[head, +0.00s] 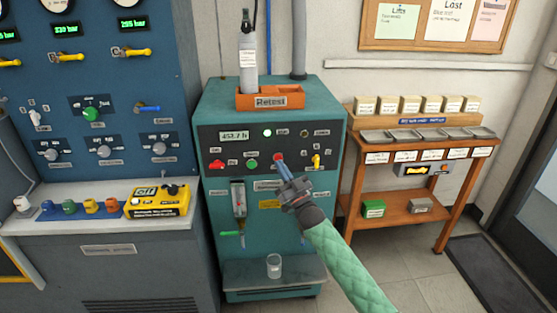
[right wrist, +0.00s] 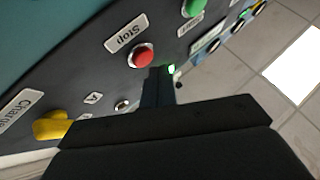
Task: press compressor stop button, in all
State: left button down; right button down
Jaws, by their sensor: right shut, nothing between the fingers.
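The teal compressor cabinet (head: 330,130) has a dark control panel on its upper front. The red stop button (head: 278,156) is on this panel, right of a green button (head: 251,164). In the right wrist view the red button (right wrist: 141,56) sits beside a label reading "Stop". My right gripper (head: 283,166) is shut and empty, its fingertips at the panel right by the red button. In the right wrist view the shut fingers (right wrist: 158,84) appear just beside the button; I cannot tell whether they touch it. My left gripper is not in view.
A yellow knob (head: 316,160) is right of the stop button. An orange "Retest" tray (head: 270,101) with a grey cylinder (head: 248,50) stands on the cabinet. A glass (head: 274,266) is on the lower shelf. A blue test bench (head: 100,165) is left, a wooden stand (head: 356,200) right.

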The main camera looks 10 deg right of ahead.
jog(key=shift+w, duration=0.15)
jog(key=shift+w, duration=0.3)
jog(key=shift+w+b, duration=0.35)
jog(key=shift+w, duration=0.05)
dwell(1.2)
jog(key=shift+s+p, duration=0.35)
jog(key=shift+s, duration=0.55)
jog(key=s+p, duration=0.2)
jog(key=s, duration=0.3)
dwell(0.5)
